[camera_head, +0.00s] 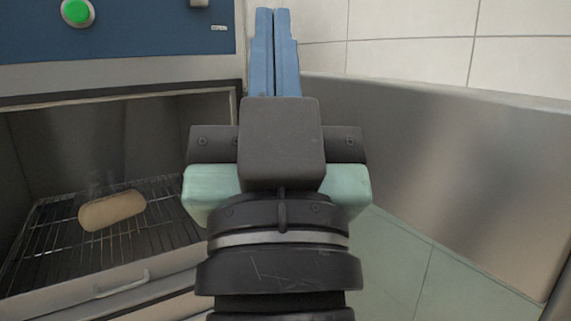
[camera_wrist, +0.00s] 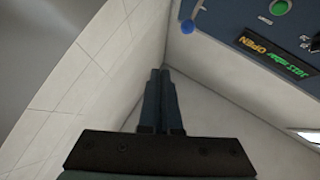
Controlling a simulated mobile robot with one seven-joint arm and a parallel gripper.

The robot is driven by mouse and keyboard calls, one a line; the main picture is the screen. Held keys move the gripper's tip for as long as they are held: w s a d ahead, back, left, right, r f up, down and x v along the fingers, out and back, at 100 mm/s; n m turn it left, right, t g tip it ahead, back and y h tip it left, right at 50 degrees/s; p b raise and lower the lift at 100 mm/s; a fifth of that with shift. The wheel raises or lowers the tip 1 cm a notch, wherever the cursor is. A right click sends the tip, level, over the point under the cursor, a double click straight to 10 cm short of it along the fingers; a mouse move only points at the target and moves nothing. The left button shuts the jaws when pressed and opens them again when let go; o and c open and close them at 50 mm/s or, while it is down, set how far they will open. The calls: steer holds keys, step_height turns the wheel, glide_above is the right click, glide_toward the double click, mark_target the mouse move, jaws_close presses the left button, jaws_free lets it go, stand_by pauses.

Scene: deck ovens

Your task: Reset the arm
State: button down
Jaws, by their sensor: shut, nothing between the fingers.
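My gripper (camera_head: 274,14) stands upright in the middle of the head view, its blue fingers pressed together with nothing between them. It points up in front of the corner where the oven front meets the tiled wall. In the wrist view the closed fingers (camera_wrist: 160,75) show at the centre, pointing towards the wall corner, clear of any object. My arm hides part of the oven's right side in the head view.
At left, an open oven chamber holds a loaf (camera_head: 112,210) on a wire rack (camera_head: 60,245). Above is a blue panel (camera_head: 130,35) with a green button (camera_head: 77,12). A metal surface (camera_head: 450,170) stands close on the right. The wrist view shows a lit display (camera_wrist: 275,55).

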step_height(320, 180, up, 26)
steer(key=s+h+p, duration=0.1)
steer(key=s+p, duration=0.1)
steer(key=p, duration=2.2)
steer(key=shift+s+d+r+t+p, duration=0.15)
steer(key=shift+s+d+t+p, duration=0.05)
steer(key=shift+d+t+p, duration=0.2)
